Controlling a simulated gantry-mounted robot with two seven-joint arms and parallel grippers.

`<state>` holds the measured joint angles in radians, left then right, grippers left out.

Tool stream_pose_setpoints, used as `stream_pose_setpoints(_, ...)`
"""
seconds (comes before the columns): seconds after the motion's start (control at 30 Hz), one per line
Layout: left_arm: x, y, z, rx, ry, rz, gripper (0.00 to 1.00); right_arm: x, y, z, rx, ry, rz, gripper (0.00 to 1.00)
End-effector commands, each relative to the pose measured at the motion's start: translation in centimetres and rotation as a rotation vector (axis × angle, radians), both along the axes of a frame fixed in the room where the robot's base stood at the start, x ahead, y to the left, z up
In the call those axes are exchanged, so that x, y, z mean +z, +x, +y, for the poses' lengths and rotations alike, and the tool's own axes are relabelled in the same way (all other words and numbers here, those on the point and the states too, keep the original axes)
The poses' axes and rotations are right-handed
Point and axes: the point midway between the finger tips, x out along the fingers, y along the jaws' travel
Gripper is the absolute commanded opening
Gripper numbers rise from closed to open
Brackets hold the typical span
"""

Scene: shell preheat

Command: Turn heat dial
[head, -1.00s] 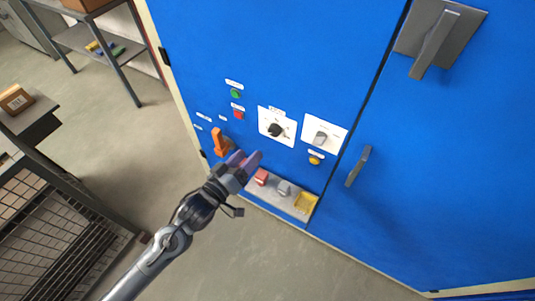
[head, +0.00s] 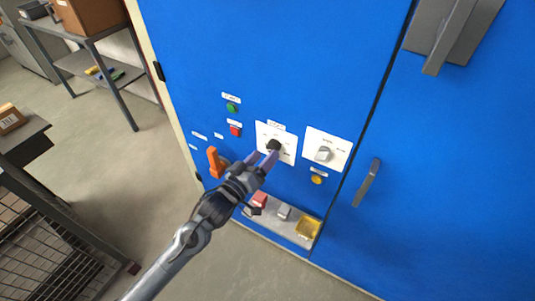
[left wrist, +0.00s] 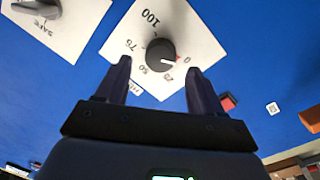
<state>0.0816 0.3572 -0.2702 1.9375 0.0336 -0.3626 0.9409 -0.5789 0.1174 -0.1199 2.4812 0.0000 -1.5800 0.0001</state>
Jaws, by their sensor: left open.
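The heat dial is a round black knob (head: 273,146) on a white plate (head: 288,136) on the blue cabinet front. My left gripper (head: 262,158) is open and empty, just in front of the dial. In the left wrist view its fingertips (left wrist: 160,68) lie either side of the knob's lower part; I cannot tell whether they touch it. My right gripper is out of view.
A grey selector switch (head: 323,153) on its own white plate sits right of the dial. A green button (head: 232,107), a red button (head: 236,131), an orange handle (head: 215,162) and a yellow button (head: 317,179) are nearby. A ledge with a yellow tray (head: 308,227) lies below.

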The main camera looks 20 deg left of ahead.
Motion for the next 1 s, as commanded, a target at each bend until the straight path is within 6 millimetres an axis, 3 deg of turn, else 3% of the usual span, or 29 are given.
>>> stream_pose_setpoints(0.23,0.0,2.3,-0.5,0.001,-0.001,0.000,0.68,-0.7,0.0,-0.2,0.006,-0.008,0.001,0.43)
stream_pose_setpoints(0.63,0.0,2.8,-0.6,0.001,-0.001,0.001,0.68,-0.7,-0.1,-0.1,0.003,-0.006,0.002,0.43)
stream_pose_setpoints(1.0,0.0,2.8,-0.6,0.001,0.000,0.001,0.12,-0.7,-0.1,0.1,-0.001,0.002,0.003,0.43)
